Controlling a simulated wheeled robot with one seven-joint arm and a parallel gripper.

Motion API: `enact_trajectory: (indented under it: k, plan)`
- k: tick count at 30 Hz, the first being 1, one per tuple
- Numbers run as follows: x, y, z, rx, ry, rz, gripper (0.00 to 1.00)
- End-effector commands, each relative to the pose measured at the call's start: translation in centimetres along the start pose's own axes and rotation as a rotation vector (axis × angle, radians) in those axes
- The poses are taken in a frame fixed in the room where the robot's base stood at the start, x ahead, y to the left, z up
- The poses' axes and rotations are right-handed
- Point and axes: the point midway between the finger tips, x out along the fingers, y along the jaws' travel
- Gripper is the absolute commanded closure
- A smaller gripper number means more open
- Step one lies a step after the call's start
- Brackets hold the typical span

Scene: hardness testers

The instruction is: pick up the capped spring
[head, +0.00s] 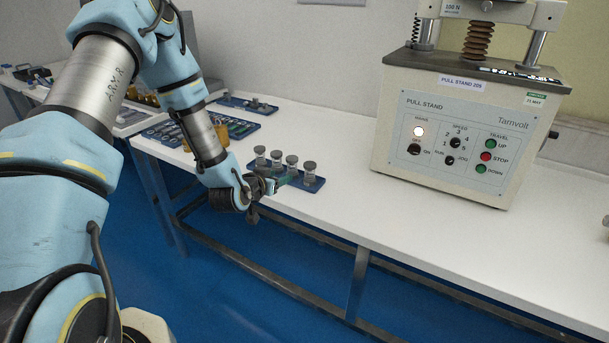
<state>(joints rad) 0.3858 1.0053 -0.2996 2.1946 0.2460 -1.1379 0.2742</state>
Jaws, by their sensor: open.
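Several small pieces with grey caps and pale bodies stand upright in a row on a small blue tray (315,187) at the table's front edge. They look alike at this size, and I cannot tell whether each is a capped spring; the right-hand capped piece (309,172) stands most in the clear.
A large pull stand (450,140) with knobs and buttons stands on the white table (350,215) to the right. Another blue tray (232,101) lies behind. The table between tray and pull stand is clear.

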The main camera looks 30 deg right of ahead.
Motion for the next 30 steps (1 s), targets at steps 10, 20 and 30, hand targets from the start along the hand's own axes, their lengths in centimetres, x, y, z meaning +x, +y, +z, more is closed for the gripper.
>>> enact_trajectory:
  k: [10, 20, 30]
  plan:
    - [4.7, 0.0, -0.1, 0.0, 0.002, 0.0, 0.44]
    - [7.7, -0.1, -0.6, -0.001, 0.0, -0.001, 0.44]
    - [10.4, -0.1, -0.2, -0.001, 0.0, -0.001, 0.44]
